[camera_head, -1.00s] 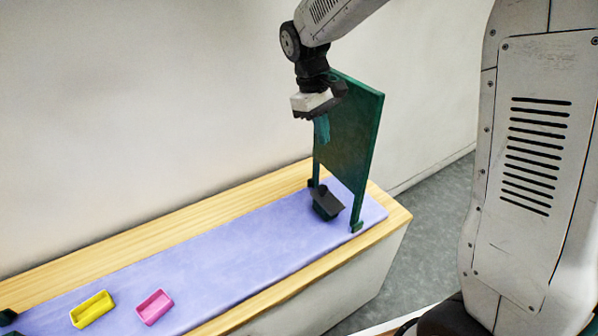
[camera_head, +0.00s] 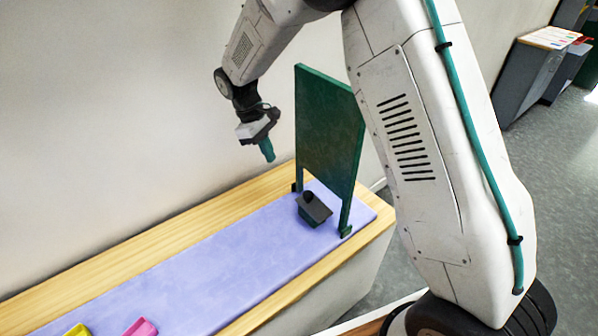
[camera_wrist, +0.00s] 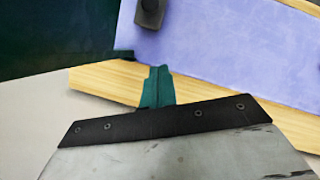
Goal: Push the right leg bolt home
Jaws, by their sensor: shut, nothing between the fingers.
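A dark green board (camera_head: 328,128) stands upright on two legs at the right end of the table. Its right leg (camera_head: 345,214) ends in a small green foot (camera_head: 345,231) on the mat's near side; no separate bolt can be made out there. The left leg (camera_head: 299,178) has a dark foot by the mat's far edge. My gripper (camera_head: 268,156) has green fingers, shut and empty, in the air left of the board and apart from it. In the wrist view the closed fingers (camera_wrist: 158,75) point over the wood edge, with the board (camera_wrist: 55,35) at upper left.
A dark block with a round knob (camera_head: 314,209) sits on the lilac mat (camera_head: 215,262) in front of the board. A yellow tray (camera_head: 78,330) and a pink tray (camera_head: 141,327) lie at lower left. The mat between is clear. A grey cabinet (camera_head: 525,75) stands far right.

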